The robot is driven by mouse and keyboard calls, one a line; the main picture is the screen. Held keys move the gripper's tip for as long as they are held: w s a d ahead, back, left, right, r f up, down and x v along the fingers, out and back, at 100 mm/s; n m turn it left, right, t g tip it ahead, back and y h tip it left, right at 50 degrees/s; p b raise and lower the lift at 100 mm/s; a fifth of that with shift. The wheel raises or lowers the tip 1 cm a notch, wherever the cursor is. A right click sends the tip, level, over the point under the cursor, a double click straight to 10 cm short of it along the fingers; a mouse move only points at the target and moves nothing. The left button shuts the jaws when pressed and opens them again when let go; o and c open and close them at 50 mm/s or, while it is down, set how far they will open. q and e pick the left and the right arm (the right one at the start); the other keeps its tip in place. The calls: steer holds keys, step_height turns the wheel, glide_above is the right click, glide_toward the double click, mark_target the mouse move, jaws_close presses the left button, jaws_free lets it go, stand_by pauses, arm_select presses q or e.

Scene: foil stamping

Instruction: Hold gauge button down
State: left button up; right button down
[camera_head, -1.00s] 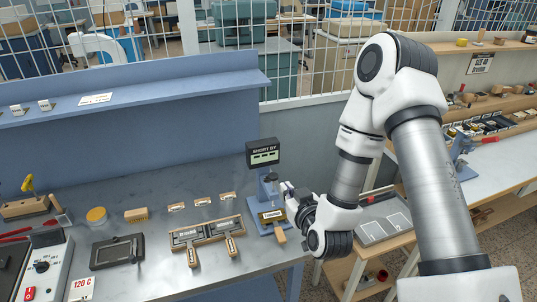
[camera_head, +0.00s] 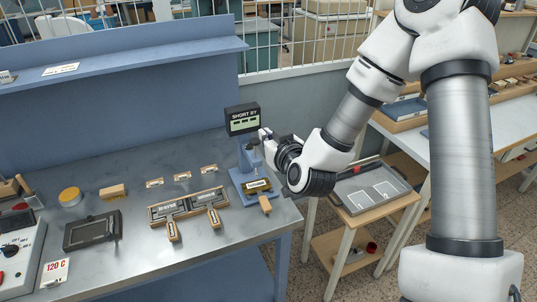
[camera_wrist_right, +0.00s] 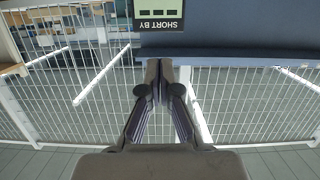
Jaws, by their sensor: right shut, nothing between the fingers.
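The gauge's dark display (camera_head: 243,120) reads "SHORT BY" in the head view. It stands over a blue gauge stand (camera_head: 236,182) near the right end of the metal bench. A wooden-handled tool with a brass-coloured plate (camera_head: 258,186) lies at the stand's foot. My right gripper (camera_head: 265,136) is shut and empty, just right of the gauge post and slightly below the display. In the right wrist view its fingertips (camera_wrist_right: 160,66) meet below the display (camera_wrist_right: 158,14). I cannot make out the button or any contact with it. My left gripper is out of view.
A wooden rack with two handled tools (camera_head: 188,207) lies left of the gauge, with small wooden pieces (camera_head: 182,176) behind it. A blue shelf (camera_head: 120,62) runs along the back. A grey tray (camera_head: 372,190) sits on a small wooden table to the right.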

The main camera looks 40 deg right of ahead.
arm_select(q)
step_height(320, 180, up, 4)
steer(key=p, duration=0.5)
arm_select(e)
steer(key=w+d+f, duration=0.2)
steer(key=w+f, duration=0.3)
steer(key=w, duration=0.2)
steer(key=shift+f, duration=0.4)
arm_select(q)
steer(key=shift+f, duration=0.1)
arm_select(e)
steer(key=shift+w, duration=0.1)
